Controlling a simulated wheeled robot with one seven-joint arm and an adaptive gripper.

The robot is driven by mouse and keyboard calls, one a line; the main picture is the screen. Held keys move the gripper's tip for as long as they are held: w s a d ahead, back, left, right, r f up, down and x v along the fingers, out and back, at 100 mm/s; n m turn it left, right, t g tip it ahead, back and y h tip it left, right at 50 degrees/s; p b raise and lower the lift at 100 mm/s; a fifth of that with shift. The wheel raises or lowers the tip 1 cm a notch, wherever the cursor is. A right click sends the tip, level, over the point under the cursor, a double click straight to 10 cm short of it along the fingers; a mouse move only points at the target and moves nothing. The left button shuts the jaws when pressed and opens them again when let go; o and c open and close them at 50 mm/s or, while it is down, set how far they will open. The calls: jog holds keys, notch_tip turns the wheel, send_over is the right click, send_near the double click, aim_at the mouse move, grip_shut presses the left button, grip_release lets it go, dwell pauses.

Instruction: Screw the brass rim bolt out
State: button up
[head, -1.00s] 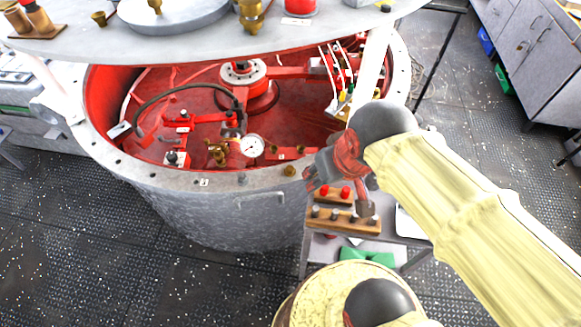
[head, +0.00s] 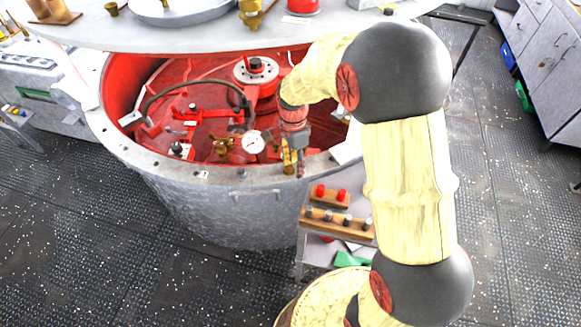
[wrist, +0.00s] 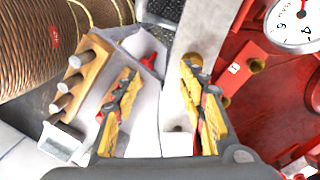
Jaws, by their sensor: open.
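The brass rim bolt (wrist: 193,60) shows in the wrist view on the pale rim (wrist: 200,28) of the round vessel, close to the tip of my right-hand finger. My gripper (wrist: 160,78) is open, with yellow-padded fingers apart and nothing held between them. In the head view my gripper (head: 293,168) points down over the near right part of the rim (head: 240,180). There it hides the bolt. I cannot tell from these views whether a finger touches the bolt.
A pressure gauge (head: 254,142) and red pipework fill the vessel to the left of my gripper. A wooden rack (head: 338,222) with several grey-topped pegs and a block with red caps (head: 329,196) sit on a low stand to the right. A pale upper shelf (head: 200,38) overhangs the vessel.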

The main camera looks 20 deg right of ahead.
aim_at(290, 168)
jog(key=w+m, duration=0.2)
jog(key=m, duration=0.1)
jog(key=w+m, duration=0.2)
jog(key=m, duration=0.1)
jog(key=shift+w+t, duration=0.15)
jog(key=shift+t, duration=0.25)
jog(key=shift+w+r+m, duration=0.25)
jog(key=shift+m, duration=0.75)
jog(key=m, duration=0.3)
jog(key=shift+f+b, duration=0.85)
jog(key=shift+f, duration=3.05)
jog(key=shift+c, duration=0.5)
grip_shut()
